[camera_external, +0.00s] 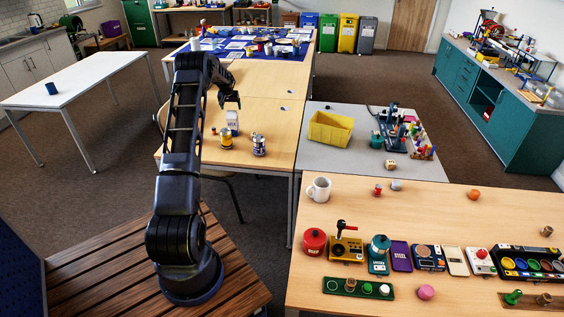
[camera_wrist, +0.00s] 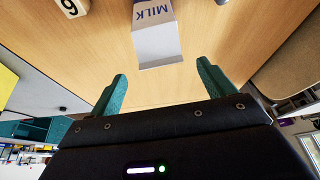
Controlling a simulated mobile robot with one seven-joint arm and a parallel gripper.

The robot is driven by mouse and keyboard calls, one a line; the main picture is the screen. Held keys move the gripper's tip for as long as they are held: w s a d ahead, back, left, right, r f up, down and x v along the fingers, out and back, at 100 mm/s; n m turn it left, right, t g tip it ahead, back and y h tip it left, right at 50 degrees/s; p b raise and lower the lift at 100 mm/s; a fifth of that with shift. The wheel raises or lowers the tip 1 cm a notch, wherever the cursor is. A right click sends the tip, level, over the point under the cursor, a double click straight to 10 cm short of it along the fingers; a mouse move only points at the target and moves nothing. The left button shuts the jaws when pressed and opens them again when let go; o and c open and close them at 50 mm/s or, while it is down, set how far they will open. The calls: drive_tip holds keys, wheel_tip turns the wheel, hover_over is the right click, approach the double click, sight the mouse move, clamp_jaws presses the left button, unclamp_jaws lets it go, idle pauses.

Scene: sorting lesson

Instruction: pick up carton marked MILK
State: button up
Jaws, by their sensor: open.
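The white carton marked MILK (camera_external: 233,124) stands on the wooden table in the external view, just below my gripper (camera_external: 230,103). In the wrist view the carton (camera_wrist: 157,38) is at the top middle, with the blue word MILK upside down and a grey end nearest me. My gripper (camera_wrist: 162,70) shows two teal fingers spread wide, with nothing between them. The carton lies just beyond the fingertips, roughly centred between them. Its far end is cut off by the frame's top edge.
A yellow bin (camera_external: 329,129) sits on the grey table. Wood behind the carton is mostly clear.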

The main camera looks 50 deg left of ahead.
sight(232, 112)
drive_tip(key=shift+x, duration=2.9)
drive_tip(key=shift+s, duration=0.2)
